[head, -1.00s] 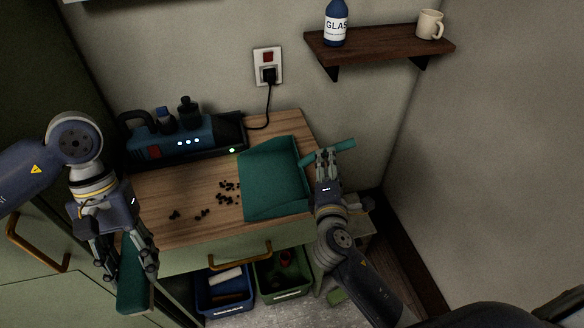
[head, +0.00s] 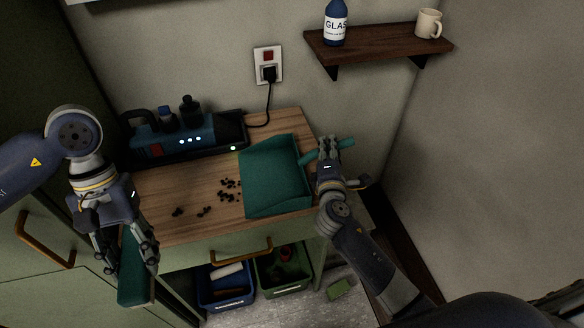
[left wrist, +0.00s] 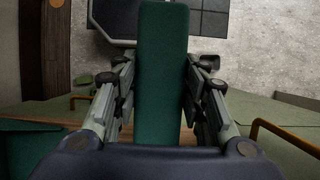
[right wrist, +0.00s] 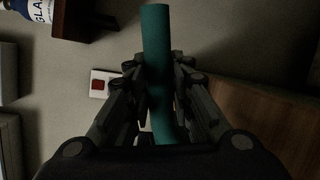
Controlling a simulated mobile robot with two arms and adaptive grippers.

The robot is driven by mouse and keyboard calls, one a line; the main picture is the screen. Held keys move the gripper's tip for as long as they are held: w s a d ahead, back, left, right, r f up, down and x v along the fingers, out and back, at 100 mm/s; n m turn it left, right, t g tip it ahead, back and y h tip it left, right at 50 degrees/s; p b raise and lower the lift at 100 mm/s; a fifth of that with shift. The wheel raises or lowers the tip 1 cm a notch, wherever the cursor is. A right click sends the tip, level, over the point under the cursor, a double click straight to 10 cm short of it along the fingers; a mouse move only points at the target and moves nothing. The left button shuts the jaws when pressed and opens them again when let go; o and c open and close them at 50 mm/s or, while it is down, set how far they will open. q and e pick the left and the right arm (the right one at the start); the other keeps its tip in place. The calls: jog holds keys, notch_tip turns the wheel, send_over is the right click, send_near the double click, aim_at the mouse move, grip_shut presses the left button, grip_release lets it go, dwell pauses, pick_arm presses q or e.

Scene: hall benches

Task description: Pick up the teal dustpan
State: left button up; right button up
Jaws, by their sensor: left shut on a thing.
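The teal dustpan (head: 272,178) lies on the right side of the wooden counter top, and its handle (head: 347,144) sticks out past the right edge. My right gripper (head: 329,148) is at the handle. In the right wrist view the handle (right wrist: 156,35) runs between the two fingers, with one close on each side; whether they press on it I cannot tell. My left gripper (head: 127,252) is shut on a long teal block (head: 134,285), held in front of the cabinet at the left. The block also fills the middle of the left wrist view (left wrist: 162,70).
Dark crumbs (head: 229,190) lie left of the dustpan. A blue machine (head: 185,138) stands at the back of the counter (head: 185,220). A blue bin (head: 226,292) and a green bin (head: 283,277) stand below. A shelf (head: 380,45) with bottle and mug is above right.

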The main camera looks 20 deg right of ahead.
grip_shut()
